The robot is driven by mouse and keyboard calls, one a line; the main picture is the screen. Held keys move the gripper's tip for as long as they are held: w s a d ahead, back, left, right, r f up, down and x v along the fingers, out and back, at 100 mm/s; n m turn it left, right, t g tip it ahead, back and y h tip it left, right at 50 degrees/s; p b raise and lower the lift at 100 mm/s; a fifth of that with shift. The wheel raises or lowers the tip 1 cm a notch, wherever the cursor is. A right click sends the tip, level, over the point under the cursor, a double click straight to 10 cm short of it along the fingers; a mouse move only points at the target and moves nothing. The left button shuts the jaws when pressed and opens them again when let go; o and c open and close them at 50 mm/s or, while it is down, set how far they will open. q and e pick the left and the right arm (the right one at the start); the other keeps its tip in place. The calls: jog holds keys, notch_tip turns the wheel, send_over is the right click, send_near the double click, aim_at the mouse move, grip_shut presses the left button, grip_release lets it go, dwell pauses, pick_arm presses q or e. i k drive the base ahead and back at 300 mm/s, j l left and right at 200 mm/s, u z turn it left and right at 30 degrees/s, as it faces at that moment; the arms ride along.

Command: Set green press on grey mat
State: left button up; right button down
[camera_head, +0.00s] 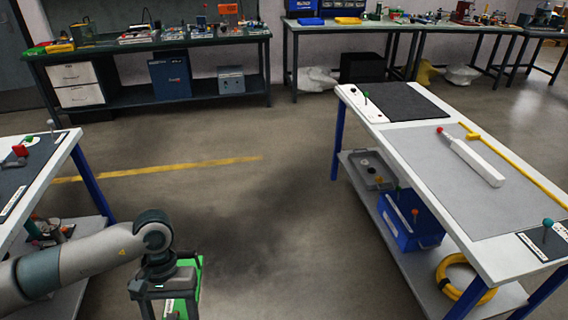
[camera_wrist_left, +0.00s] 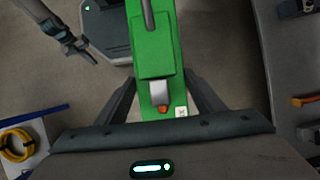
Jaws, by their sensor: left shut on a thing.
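The green press (camera_head: 198,268) is at the bottom of the head view, left of centre, partly hidden by my left gripper (camera_head: 163,292). In the left wrist view the green press (camera_wrist_left: 152,45) lies between the two dark fingers of my left gripper (camera_wrist_left: 162,98), which is shut on it, above the floor. The press shows a grey rod, a pale plate and an orange knob. The grey mat (camera_head: 425,150) lies on the white table at right, well apart from the press. A dark arm, probably mine, ends in what may be my right gripper (camera_wrist_left: 82,48); its jaws are unclear.
A white bar with a red tip (camera_head: 470,158) lies on the grey mat. The white table (camera_head: 372,118) also has a dark mat (camera_head: 400,101) at its far end and a yellow strip (camera_head: 515,165). A blue bin (camera_head: 412,226) is on its lower shelf. Open floor separates the tables.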

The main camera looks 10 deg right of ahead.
aim_at(440, 169)
jog(key=i+z, duration=0.1)
jog(key=z, duration=0.3)
jog(key=i+z, duration=0.1)
jog(key=z, duration=0.3)
jog(key=i+z, duration=0.1)
jog(key=z, duration=0.3)
jog(key=i+j+z, duration=0.15)
jog(key=z, duration=0.25)
jog(key=i+j+z, duration=0.15)
jog(key=j+z, duration=0.25)
jog(key=i+j+z, duration=0.1)
jog(key=z, duration=0.35)
jog(key=i+j+z, duration=0.1)
jog(key=j+z, duration=0.35)
jog(key=j, duration=0.35)
jog(key=j+z, duration=0.4)
jog(key=j, duration=1.25)
jog(key=k+j, duration=0.15)
jog(key=j, duration=0.75)
jog(key=i+z, duration=0.05)
